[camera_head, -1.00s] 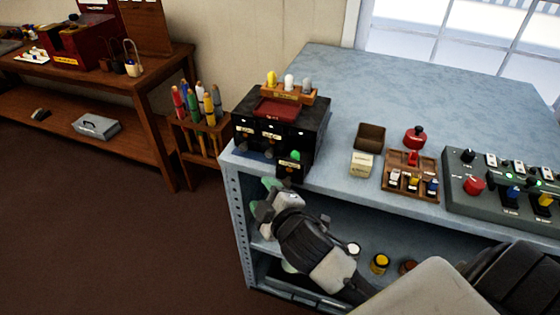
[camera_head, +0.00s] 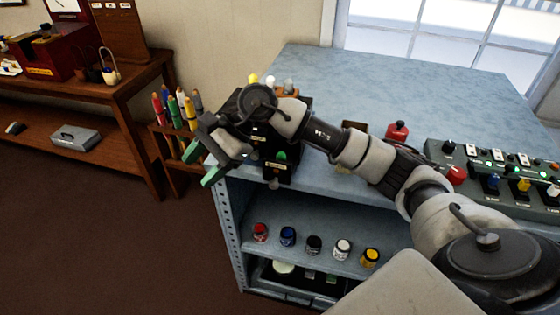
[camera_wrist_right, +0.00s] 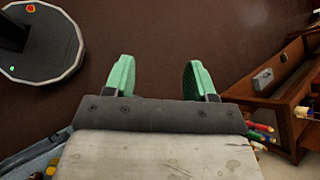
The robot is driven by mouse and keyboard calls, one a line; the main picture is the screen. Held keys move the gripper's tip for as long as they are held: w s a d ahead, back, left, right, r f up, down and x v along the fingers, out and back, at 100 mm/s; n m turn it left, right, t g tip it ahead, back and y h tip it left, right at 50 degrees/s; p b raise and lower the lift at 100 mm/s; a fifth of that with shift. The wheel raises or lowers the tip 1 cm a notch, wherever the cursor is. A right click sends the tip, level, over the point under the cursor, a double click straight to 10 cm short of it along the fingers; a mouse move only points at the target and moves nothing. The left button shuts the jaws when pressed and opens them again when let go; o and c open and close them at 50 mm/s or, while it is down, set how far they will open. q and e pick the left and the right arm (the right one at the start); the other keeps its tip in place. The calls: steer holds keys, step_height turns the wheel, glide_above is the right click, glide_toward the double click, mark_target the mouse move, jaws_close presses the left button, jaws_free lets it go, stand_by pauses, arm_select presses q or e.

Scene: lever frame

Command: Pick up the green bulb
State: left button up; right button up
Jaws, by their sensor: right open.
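The green bulb (camera_head: 281,156) is small and sits at the front drawer (camera_head: 278,170) of the black cabinet, near the left front edge of the blue bench. My right gripper (camera_head: 202,165) has green fingertips and is to the left of the bulb, out over the floor. In the right wrist view its fingers (camera_wrist_right: 158,78) are apart with nothing between them, and the bulb does not show there. My right arm hides much of the cabinet. My left gripper is not in view.
Yellow, white and grey bulbs (camera_head: 270,82) show behind my arm. A pen rack (camera_head: 180,110) stands left of the bench. Several paint jars (camera_head: 314,245) line the shelf below. A control panel (camera_head: 495,175) is at right. The bench's back is clear.

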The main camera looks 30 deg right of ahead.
steer(key=w+d+n+h, duration=0.1)
steer(key=w+d+h, duration=0.1)
steer(key=d+h, duration=0.65)
step_height(320, 180, up, 3)
steer(key=h, duration=0.2)
glide_above(281, 153)
steer(key=shift+g, duration=0.4)
steer(key=f, duration=0.2)
steer(key=f+p, duration=0.1)
steer(key=f, duration=0.1)
steer(key=shift+w+d+f, duration=0.1)
steer(key=shift+d, duration=0.1)
steer(key=shift+a+f+p, duration=0.1)
steer(key=shift+f+p, duration=0.4)
steer(key=shift+f, duration=0.1)
step_height(281, 153, down, 4)
steer(key=shift+a+r+p, duration=0.1)
steer(key=shift+r+p, duration=0.1)
steer(key=shift+p, duration=0.55)
steer(key=shift+f, duration=0.4)
steer(key=shift+c, duration=0.4)
steer(key=c, duration=0.9)
